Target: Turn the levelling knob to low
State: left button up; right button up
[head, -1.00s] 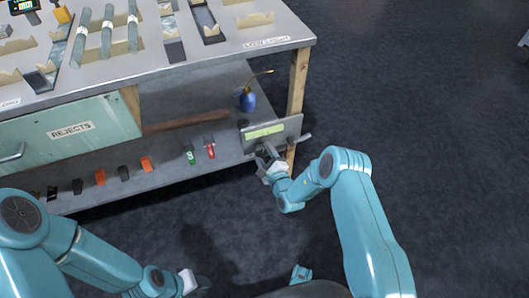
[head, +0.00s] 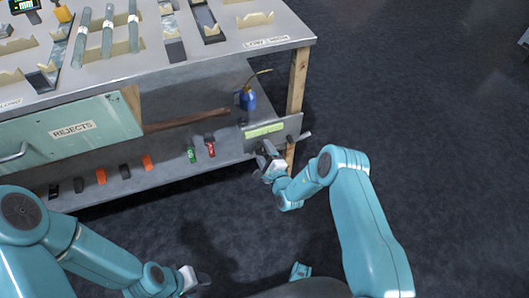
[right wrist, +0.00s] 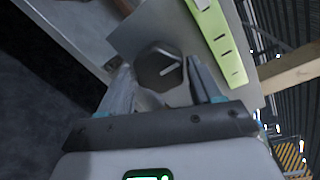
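The levelling knob (right wrist: 157,66) is a dark, many-sided knob with a white pointer line, on a grey metal panel. In the right wrist view the pointer slants toward the upper right. My right gripper (right wrist: 162,76) is open, with one finger on each side of the knob and a small gap visible on both sides. In the head view the right gripper (head: 267,158) is at the panel (head: 289,127) below the bench corner, and hides the knob. My left gripper (head: 192,279) is low in the head view, away from the bench; its fingers are too unclear to read.
A yellow-green strip (head: 264,131) runs along the panel; it also shows in the wrist view (right wrist: 217,40). A wooden bench leg (head: 298,80) and a blue oil can (head: 248,98) are close by. Several small items lie on the lower shelf (head: 170,170). The floor at right is clear.

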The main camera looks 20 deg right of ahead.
jog(key=shift+o, duration=0.8)
jog(key=shift+s+r, duration=0.1)
jog(key=shift+s, duration=0.2)
jog(key=s+d+r+p, duration=0.1)
jog(key=s+p, duration=0.3)
jog(key=s, duration=1.1)
jog(key=shift+s+d+p, duration=0.15)
jog(key=shift+s+p, duration=0.15)
jog(key=shift+s, duration=0.05)
